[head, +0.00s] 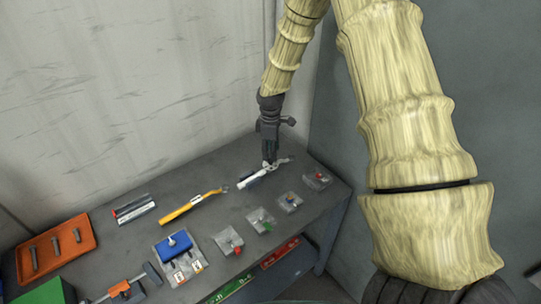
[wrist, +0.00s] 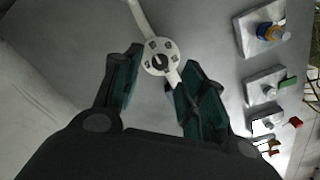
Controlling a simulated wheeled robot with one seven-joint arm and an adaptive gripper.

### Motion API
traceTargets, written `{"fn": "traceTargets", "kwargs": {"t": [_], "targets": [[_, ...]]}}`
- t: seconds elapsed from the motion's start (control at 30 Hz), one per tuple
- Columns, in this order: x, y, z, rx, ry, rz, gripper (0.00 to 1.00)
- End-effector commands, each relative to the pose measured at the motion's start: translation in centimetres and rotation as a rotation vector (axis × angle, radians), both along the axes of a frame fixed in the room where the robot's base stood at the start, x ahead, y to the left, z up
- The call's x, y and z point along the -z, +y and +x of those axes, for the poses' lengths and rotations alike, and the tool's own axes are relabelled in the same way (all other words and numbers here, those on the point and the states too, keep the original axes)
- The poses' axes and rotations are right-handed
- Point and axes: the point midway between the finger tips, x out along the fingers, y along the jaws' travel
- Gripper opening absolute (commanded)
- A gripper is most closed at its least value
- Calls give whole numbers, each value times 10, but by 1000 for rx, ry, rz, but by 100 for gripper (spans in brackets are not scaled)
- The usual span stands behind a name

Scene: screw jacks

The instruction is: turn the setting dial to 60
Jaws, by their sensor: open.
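A white tool (head: 252,180) with a round head lies near the far right of the grey bench. The wrist view shows the round head as a pale dial-like disc (wrist: 160,57) with a dark centre and small dark marks around it. A white arm runs up and left from it, and a short one down and right. I cannot read any numbers. My gripper (head: 268,161) points down over this tool. In the wrist view my gripper (wrist: 153,82) is open, with one finger on each side of the disc's lower part. Whether either finger touches it, I cannot tell.
A yellow-handled tool (head: 190,206), a blue-topped box (head: 176,245) and an orange tray (head: 57,250) lie further left. Walls stand behind the bench.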

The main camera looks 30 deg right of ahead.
Motion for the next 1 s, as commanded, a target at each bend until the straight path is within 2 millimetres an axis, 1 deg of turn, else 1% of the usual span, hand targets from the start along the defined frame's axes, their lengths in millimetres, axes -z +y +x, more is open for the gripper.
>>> {"fn": "traceTargets", "kwargs": {"t": [0.1,0.3,0.5,0.77,0.8,0.87,1.0], "targets": [[13,0,-1,0,1,0,42],[29,0,0,0,0,0,42],[37,0,0,0,0,0,42],[38,0,0,0,-1,1,42],[38,0,0,0,-1,1,40],[37,0,0,0,-1,1,29],[37,0,0,0,-1,1,4]]}}
